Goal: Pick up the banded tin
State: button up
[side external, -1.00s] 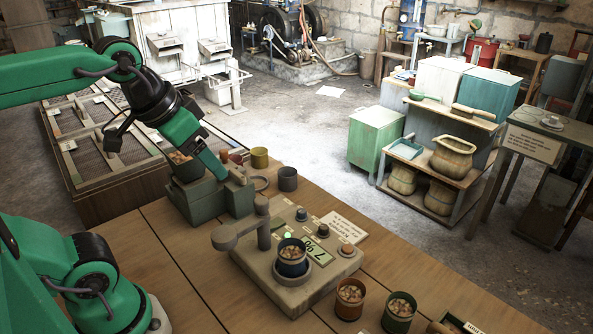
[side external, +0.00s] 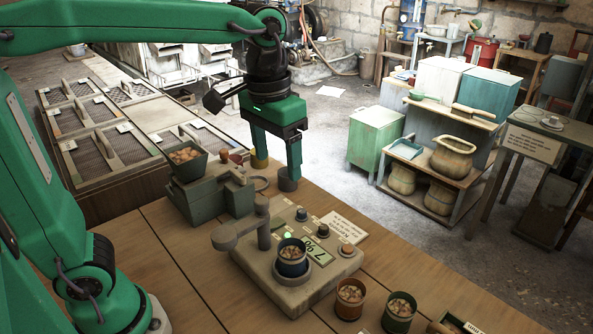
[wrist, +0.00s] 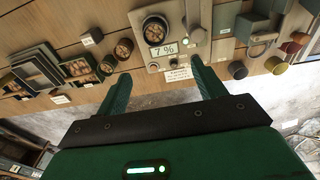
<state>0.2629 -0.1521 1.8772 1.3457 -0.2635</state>
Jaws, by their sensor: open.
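My gripper (side external: 274,172) is open and empty, with its fingers pointing down above the far part of the bench. It also shows in the wrist view (wrist: 160,72), near the meter's edge. A dark blue tin (side external: 292,266) of chips stands on the meter; it also shows in the wrist view (wrist: 155,29). A red-brown tin (side external: 349,302) and a green tin (side external: 398,315) with similar contents stand at the front. A grey tin (side external: 288,184) and a yellow tin (side external: 259,162) are partly behind my fingers. I cannot tell which tin is the banded one.
The meter (side external: 283,292) has a post, knobs and a "7 %" display (wrist: 162,50). A printed card (side external: 345,228) lies beside it. A grey-green machine with a hopper (side external: 187,165) stands at the back left. The bench's left front is bare.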

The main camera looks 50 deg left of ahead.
jog(key=shift+w+d, duration=0.75)
jog(key=shift+d, duration=0.25)
send_near(292, 244)
jog(key=shift+g, duration=0.4)
jog(key=shift+s+d+f, duration=0.15)
jog(key=shift+d+f, duration=0.15)
jog(key=shift+f, duration=1.25)
jog(key=shift+s+d+f, duration=0.15)
jog(key=shift+d+f, duration=0.15)
jog(key=shift+f, duration=1.25)
jog(key=shift+s+d+f, duration=0.15)
jog(key=shift+d+f, duration=0.2)
jog(key=shift+f, duration=1.25)
jog(key=c, duration=1.2)
jog(key=shift+r, duration=0.1)
jog(key=shift+r, duration=0.85)
jog(key=s+d+r, duration=0.2)
jog(key=s+r, duration=0.1)
jog(key=s+d+r, duration=0.2)
jog(key=d+r, duration=0.1)
jog(key=s+d+r, duration=0.2)
jog(key=s+r, duration=0.1)
jog(key=shift+s+d+r, duration=0.1)
jog(key=shift+s+d, duration=0.25)
jog(key=shift+d, duration=0.05)
